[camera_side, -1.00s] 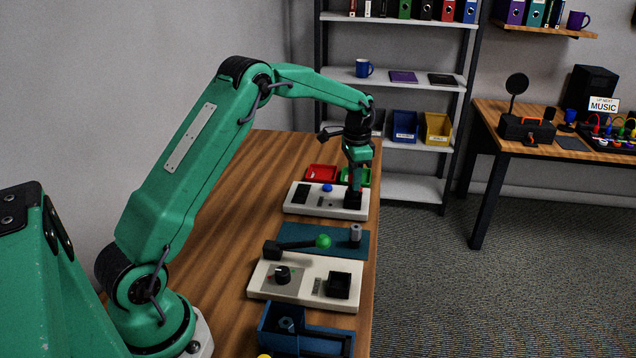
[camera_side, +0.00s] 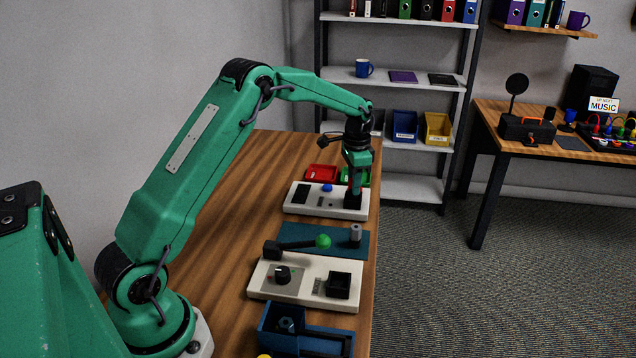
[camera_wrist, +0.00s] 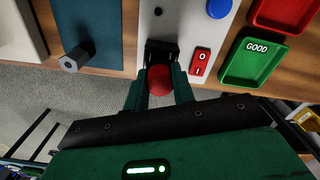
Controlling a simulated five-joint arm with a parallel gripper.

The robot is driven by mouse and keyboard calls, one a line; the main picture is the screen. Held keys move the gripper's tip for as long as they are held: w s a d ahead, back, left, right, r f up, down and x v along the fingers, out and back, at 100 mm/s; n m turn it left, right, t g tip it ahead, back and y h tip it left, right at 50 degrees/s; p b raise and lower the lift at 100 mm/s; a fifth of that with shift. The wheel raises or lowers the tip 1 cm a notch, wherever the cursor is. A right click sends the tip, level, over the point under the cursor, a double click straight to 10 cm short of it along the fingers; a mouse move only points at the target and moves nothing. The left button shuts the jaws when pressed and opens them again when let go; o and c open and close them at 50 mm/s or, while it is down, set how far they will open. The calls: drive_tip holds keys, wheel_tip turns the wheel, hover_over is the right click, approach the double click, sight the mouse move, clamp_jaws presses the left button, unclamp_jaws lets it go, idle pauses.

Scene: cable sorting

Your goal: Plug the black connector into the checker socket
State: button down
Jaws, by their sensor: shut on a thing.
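The checker (camera_side: 298,205) is a white box with a blue button (camera_side: 327,188), also visible in the wrist view (camera_wrist: 219,8). My gripper (camera_wrist: 160,93) points down over its right end and is shut on the connector, whose round red end (camera_wrist: 160,80) shows between the fingers. A black block (camera_wrist: 160,50) sits directly below the red end; it also shows in the side view (camera_side: 353,201). Where the black connector meets the socket is hidden, so I cannot tell its depth. In the side view my gripper (camera_side: 354,189) is close above the block.
A red tray (camera_side: 320,173) and a green GOOD tray (camera_wrist: 250,62) lie behind the checker. A red rocker switch (camera_wrist: 200,62) is right of the socket in the wrist view.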

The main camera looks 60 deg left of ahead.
drive_tip(key=shift+f, duration=0.85)
idle(0.5)
drive_tip(key=c, duration=0.6)
unclamp_jaws()
drive_tip(key=shift+r, duration=0.1)
drive_tip(key=shift+r, duration=3.45)
drive_tip(key=shift+r, duration=0.1)
